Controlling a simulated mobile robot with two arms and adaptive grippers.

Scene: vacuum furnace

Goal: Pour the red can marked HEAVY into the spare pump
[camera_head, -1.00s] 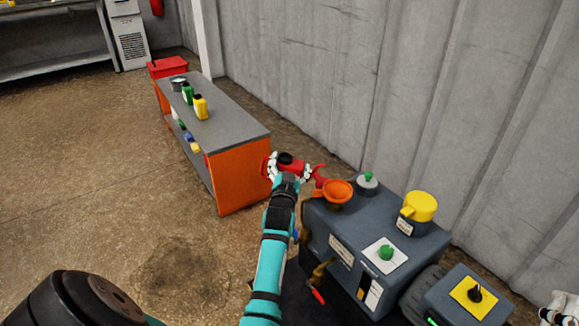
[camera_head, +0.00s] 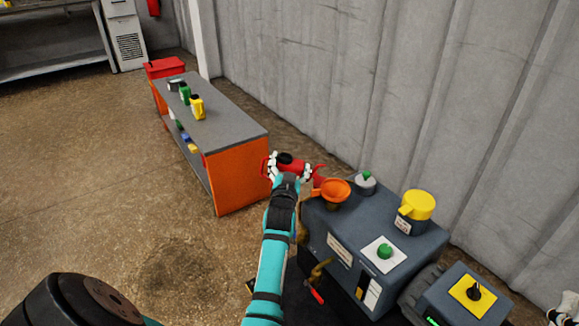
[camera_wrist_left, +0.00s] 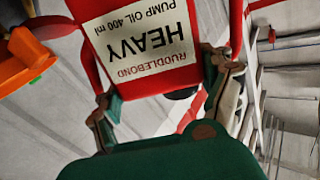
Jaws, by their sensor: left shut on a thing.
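My left gripper (camera_head: 289,168) is shut on the red can (camera_head: 295,171), which it holds above and beside the spare pump. The can's label, HEAVY pump oil 400 ml, reads upside down in the left wrist view (camera_wrist_left: 140,45). The can looks tilted, with its spout pointing right toward the orange funnel (camera_head: 335,190) on the pump (camera_head: 345,232). The funnel edge also shows in the left wrist view (camera_wrist_left: 22,62). I cannot see any oil flowing. My right gripper (camera_head: 561,316) shows only as a sliver at the lower right edge.
An orange bench (camera_head: 237,180) stands left of the pump, with a green can (camera_head: 185,94) and a yellow can (camera_head: 197,108) on top. The pump carries a yellow cap (camera_head: 418,205) and green knobs. A grey wall runs behind.

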